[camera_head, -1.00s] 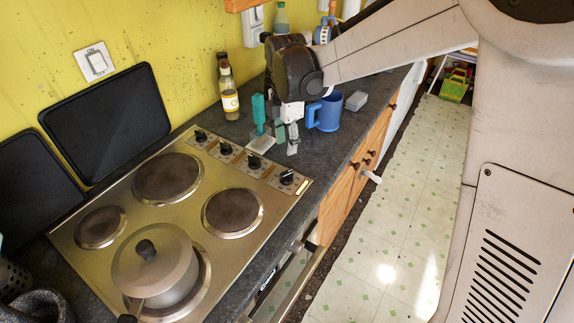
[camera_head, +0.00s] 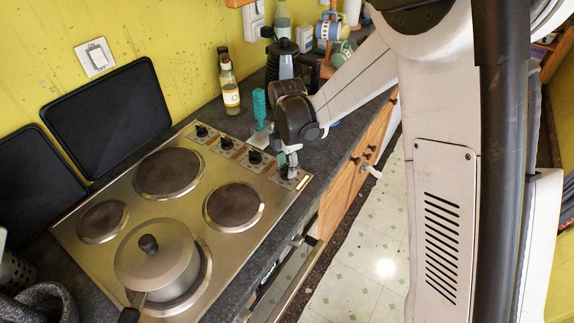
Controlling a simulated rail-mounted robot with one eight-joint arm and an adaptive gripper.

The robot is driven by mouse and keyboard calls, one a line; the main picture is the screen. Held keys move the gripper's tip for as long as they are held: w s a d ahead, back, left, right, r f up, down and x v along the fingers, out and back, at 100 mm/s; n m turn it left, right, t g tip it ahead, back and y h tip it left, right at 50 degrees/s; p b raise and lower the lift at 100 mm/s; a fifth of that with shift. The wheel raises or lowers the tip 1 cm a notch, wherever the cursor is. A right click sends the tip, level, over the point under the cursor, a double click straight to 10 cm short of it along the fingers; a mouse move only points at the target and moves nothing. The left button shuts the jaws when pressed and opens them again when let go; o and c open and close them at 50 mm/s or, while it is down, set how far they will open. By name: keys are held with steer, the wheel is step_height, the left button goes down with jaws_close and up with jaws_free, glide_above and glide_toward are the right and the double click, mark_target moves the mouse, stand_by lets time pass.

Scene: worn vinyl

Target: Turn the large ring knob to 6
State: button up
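The steel cooktop has a row of black control knobs along its right edge: a far knob (camera_head: 201,130), a second knob (camera_head: 226,143), a third knob (camera_head: 254,157), and a nearest one (camera_head: 287,172) mostly hidden behind my gripper. Which knob belongs to the large ring, and their dial numbers, are too small to read. My gripper (camera_head: 290,168) points down at the nearest knob, its fingertips at or just above it. I cannot tell whether the fingers touch the knob or how far apart they are.
A lidded pot (camera_head: 157,262) stands on the near burner, its handle toward the front. A teal-handled brush (camera_head: 260,108), a bottle (camera_head: 229,88) and a dark coffee maker (camera_head: 283,62) stand behind the knobs. The other burners are bare.

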steer(key=shift+c, duration=0.3)
jaws_close()
